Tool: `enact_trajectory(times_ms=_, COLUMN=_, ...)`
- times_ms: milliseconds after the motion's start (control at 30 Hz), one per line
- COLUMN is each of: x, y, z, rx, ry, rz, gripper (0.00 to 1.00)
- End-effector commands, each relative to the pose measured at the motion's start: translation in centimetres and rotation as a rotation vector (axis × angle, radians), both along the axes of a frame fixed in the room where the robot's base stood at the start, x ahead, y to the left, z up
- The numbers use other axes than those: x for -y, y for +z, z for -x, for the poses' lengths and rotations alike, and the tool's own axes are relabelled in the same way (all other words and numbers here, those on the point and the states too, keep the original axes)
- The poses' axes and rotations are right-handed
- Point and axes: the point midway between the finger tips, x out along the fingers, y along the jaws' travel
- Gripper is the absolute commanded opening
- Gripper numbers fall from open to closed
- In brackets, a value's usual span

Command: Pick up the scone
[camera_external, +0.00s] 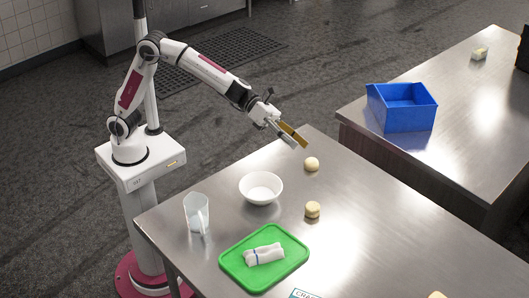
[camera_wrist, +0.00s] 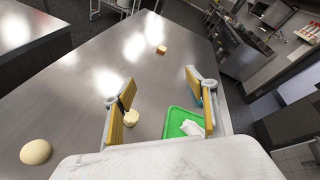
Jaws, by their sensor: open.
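The scone (camera_external: 312,210) is a short, pale, layered round on the steel table, between the white bowl and the front right. In the wrist view the scone (camera_wrist: 131,118) shows low beside the left finger, partly overlapped by it. My gripper (camera_external: 300,144) is above the table's far corner, beyond the scone and apart from it. In the wrist view my gripper (camera_wrist: 160,80) has its yellow-padded fingers wide apart with nothing held between them.
A smooth round bun (camera_external: 311,164) lies near my gripper. A white bowl (camera_external: 261,188), a clear mug (camera_external: 197,214) and a green tray (camera_external: 235,270) with a rolled white cloth (camera_external: 264,254) stand nearby. A blue bin (camera_external: 403,122) is on the other table. The table's right side is mostly clear.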

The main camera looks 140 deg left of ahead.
Motion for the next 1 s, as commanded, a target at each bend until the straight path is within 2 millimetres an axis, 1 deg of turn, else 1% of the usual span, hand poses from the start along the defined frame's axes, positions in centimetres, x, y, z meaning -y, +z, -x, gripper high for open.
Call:
enact_trajectory(times_ms=33, x=-0.6, y=-1.1, z=-0.5, rx=-0.009, ry=-0.036, rz=-0.044, gripper=0.57)
enact_trajectory(times_ms=267, x=-2.3, y=-5.5, z=-1.9, rx=-0.03, ry=-0.224, rz=-0.247, gripper=0.57)
enact_trajectory(times_ms=400, x=-3.1, y=-8.7, z=-2.1, rx=-0.037, ry=-0.343, rz=-0.363, gripper=0.57)
enact_trajectory(times_ms=600, x=-4.1, y=-13.0, z=-1.6, rx=-0.038, ry=-0.498, rz=-0.495, gripper=0.57)
enact_trajectory(times_ms=700, x=-4.3, y=-14.4, z=-1.3, rx=-0.035, ry=-0.551, rz=-0.538, gripper=0.57)
enact_trajectory(times_ms=800, x=-4.4, y=-15.3, z=-1.0, rx=-0.032, ry=-0.584, rz=-0.562, gripper=0.57)
enact_trajectory(times_ms=1000, x=-4.4, y=-15.6, z=-0.9, rx=-0.031, ry=-0.599, rz=-0.575, gripper=0.57)
